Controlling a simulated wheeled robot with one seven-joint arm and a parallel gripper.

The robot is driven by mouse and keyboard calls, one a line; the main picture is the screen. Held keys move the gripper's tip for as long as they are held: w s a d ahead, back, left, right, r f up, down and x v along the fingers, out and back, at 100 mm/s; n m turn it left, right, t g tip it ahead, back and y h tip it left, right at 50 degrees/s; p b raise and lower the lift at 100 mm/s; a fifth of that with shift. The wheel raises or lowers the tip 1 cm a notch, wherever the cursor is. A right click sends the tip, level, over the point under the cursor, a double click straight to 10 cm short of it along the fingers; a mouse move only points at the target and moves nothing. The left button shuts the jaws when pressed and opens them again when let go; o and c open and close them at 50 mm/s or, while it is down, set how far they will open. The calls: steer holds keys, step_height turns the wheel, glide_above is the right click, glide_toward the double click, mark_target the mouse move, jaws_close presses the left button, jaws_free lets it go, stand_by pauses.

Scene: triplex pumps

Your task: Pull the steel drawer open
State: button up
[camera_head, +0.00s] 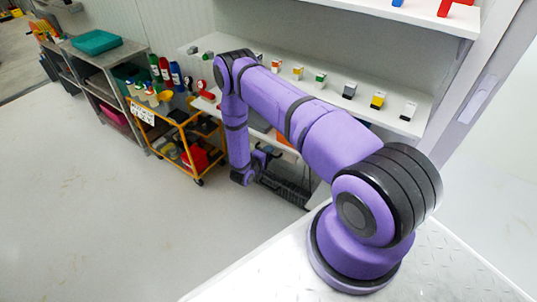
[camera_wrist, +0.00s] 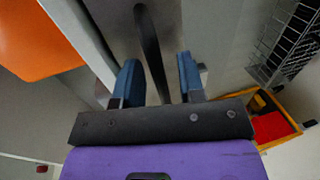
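In the wrist view, the grey steel drawer front (camera_wrist: 110,12) fills the top middle. A dark bar handle (camera_wrist: 148,40) runs down it towards my gripper. My gripper (camera_wrist: 160,75) has two blue fingers, one on each side of the handle. They stand apart, with a visible gap between each finger and the bar, so it is open and not clamped. In the head view, my gripper (camera_head: 262,158) is small and low beside the shelf unit, and my arm hides most of the drawer area.
An orange panel (camera_wrist: 40,40) is at upper left in the wrist view. A dark wire basket (camera_wrist: 290,40) is at upper right. Floor in front is clear.

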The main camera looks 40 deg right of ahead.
steer(key=shift+d, duration=0.1)
jaws_close()
steer(key=f+v, duration=0.3)
steer(key=v, duration=1.1)
steer(key=shift+a, duration=0.65)
steer(key=shift+s, duration=0.15)
jaws_free()
steer(key=v, duration=1)
steer(key=shift+a, duration=0.35)
steer(key=shift+s, duration=0.1)
steer(key=shift+r, duration=0.15)
